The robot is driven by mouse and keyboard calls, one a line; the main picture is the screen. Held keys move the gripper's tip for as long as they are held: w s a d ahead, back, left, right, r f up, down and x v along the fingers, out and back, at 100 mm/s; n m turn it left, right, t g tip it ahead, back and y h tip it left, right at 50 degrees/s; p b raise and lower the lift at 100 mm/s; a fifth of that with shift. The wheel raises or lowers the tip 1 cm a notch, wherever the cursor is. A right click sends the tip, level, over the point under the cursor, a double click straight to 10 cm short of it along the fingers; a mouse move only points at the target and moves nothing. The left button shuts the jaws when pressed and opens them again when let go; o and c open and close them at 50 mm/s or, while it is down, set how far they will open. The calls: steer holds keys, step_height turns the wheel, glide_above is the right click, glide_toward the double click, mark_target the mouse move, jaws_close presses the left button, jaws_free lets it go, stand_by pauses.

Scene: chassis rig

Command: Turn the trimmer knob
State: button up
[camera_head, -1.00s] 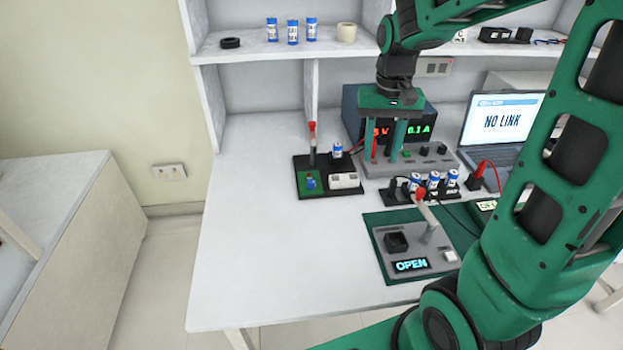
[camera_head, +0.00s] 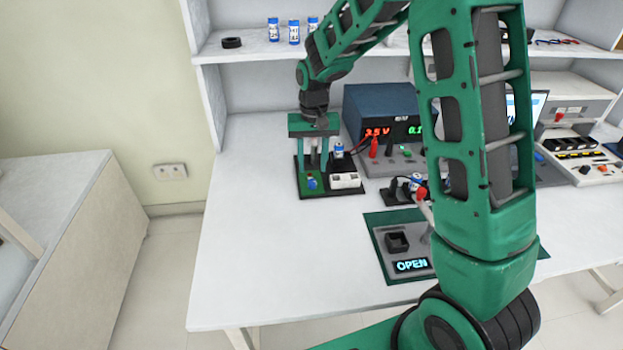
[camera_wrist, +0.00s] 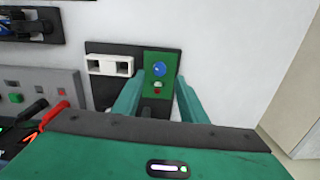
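The trimmer knob is a small blue knob (camera_wrist: 159,69) on a green board (camera_wrist: 160,80), which sits on a black base plate (camera_wrist: 100,82) on the bench. In the head view the blue knob (camera_head: 312,183) shows at the front left of that plate. My gripper (camera_head: 316,158) is above the back part of the plate, fingers pointing down. The knob lies beyond the fingertips, in line with the gap.
A white socket block (camera_head: 345,180) and an upright blue-white cell stand beside the board. The power supply (camera_head: 385,112) with red cable plugs stands to the right. A grey fixture reading OPEN (camera_head: 411,265) sits nearer. The bench (camera_head: 260,225) left of the plate is clear.

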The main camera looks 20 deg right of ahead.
mark_target(312, 181)
step_height(312, 181, down, 6)
steer(key=shift+f, duration=0.1)
stand_by(0.4)
jaws_close()
